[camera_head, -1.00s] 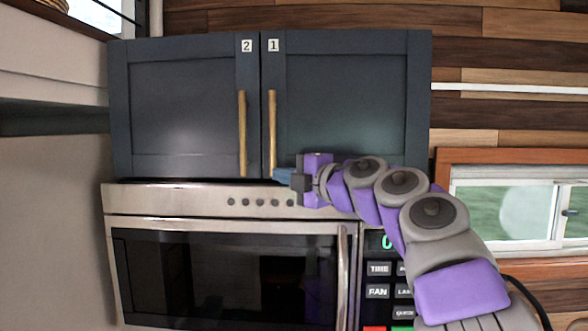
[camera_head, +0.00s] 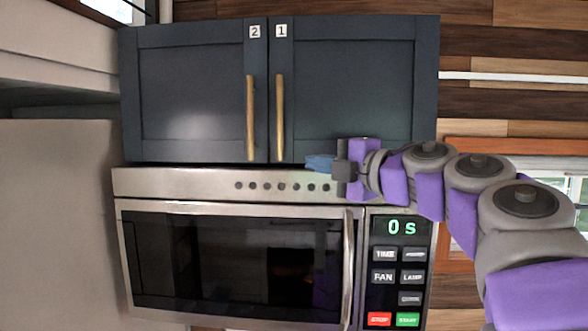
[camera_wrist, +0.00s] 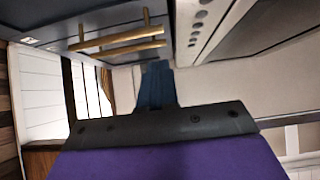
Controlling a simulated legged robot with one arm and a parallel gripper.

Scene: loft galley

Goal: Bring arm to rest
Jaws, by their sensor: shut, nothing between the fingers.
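My gripper (camera_head: 318,163) is shut and empty, its blue fingers pointing left in the head view. It shows in front of the seam between the dark cabinet (camera_head: 350,95) and the microwave (camera_head: 150,184), to the right of the two brass handles. My purple and grey arm reaches in from the lower right. In the wrist view the blue fingers (camera_wrist: 157,85) are together, with the brass handles (camera_wrist: 120,42) above and left of them. I see no contact with the handles.
Both cabinet doors, marked 2 and 1, are shut. The microwave door (camera_head: 240,265) is shut and its display reads 0 s. A pale wall (camera_head: 60,210) stands at the left. A window (camera_head: 578,195) shows partly behind my arm.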

